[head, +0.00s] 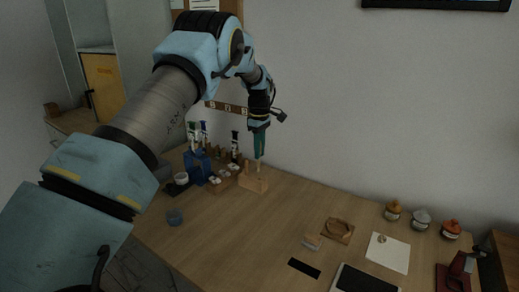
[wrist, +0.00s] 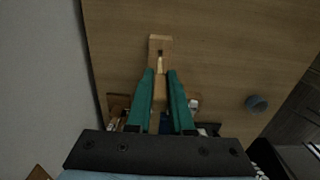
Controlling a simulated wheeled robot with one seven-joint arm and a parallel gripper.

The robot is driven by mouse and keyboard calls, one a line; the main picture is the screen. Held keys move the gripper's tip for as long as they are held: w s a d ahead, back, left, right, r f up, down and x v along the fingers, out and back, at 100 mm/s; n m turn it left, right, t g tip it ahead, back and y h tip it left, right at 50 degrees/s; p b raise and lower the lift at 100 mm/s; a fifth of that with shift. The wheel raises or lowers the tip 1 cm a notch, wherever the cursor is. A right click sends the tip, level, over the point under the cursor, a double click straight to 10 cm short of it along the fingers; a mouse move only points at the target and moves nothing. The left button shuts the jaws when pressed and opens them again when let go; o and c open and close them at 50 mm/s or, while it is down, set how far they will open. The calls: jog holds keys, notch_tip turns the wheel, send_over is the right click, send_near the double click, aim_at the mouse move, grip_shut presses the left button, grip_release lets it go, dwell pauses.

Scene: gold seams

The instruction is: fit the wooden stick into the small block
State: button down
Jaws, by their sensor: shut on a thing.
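My gripper (head: 259,156) points down over the back left of the table, its green fingers closed around the wooden stick (head: 258,168). The stick is thin and pale and looks upright, with its lower part below the fingertips. The small block (head: 254,185) is light wood and stands on the table directly under the stick. In the wrist view, the block (wrist: 160,41) extends past the fingertips (wrist: 160,72), with a small dark spot near the stick's end (wrist: 160,62). I cannot tell whether the stick's tip is in the block or just above it.
A blue holder (head: 198,167) with upright tools and small wooden racks stand close left of the block. The table between is clear.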

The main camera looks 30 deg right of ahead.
jog(key=shift+f, duration=0.7)
jog(key=shift+s+f+b, duration=0.1)
jog(key=shift+f+b, duration=1.05)
jog(key=shift+f, duration=1.8)
dwell(2.3)
jog(key=c, duration=0.7)
grip_release()
jog(key=shift+r, duration=0.1)
jog(key=shift+r+p, duration=1.45)
jog(key=shift+r, duration=1)
